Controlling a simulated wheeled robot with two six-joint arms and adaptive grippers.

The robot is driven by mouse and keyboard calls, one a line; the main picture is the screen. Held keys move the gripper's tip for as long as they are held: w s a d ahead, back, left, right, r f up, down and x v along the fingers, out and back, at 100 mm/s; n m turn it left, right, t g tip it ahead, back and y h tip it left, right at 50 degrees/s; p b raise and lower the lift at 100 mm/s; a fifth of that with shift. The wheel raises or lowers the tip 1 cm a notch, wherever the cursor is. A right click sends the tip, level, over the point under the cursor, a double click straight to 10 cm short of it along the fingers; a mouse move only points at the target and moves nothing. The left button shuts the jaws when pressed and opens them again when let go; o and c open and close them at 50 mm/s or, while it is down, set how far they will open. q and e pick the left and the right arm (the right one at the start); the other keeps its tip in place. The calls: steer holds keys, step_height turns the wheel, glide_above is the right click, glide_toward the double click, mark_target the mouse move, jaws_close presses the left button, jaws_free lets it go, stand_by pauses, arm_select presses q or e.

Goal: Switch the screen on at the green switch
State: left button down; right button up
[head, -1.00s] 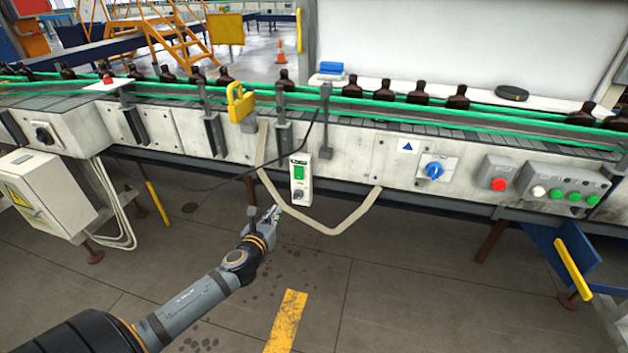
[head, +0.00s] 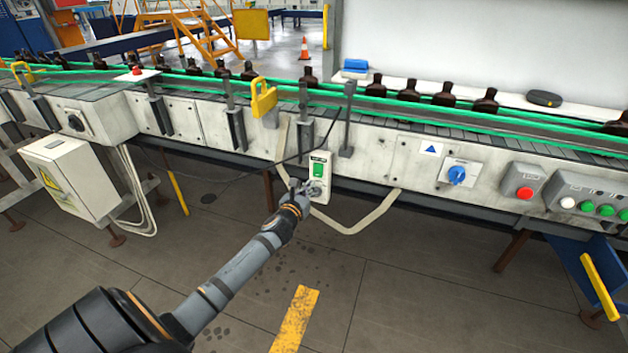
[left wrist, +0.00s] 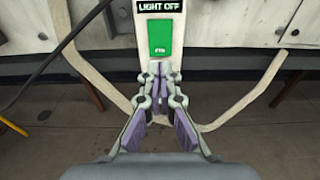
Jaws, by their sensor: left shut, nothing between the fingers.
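The green switch (head: 319,170) is on a narrow white box (head: 322,157) on the front of the conveyor. In the left wrist view the green switch (left wrist: 160,38) is a flat rectangle, and the small screen (left wrist: 160,6) above it reads "LIGHT OFF". My left gripper (head: 300,187) is shut and empty, just below the green switch and in front of the box's lower part. In the left wrist view its fingertips (left wrist: 160,70) stand just under the green switch's lower edge; I cannot tell whether they touch the box. They hide the box's lower part. My right gripper is not in view.
A looped pale conduit (head: 365,222) and a dark cable (head: 225,168) are near the box. A blue rotary knob (head: 457,174), a red button (head: 525,192) and several green buttons are to the right. Amber bottles (head: 408,90) stand on the conveyor. The floor in front is open.

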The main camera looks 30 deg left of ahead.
mark_target(317, 175)
arm_select(q)
steer(key=x, duration=0.5)
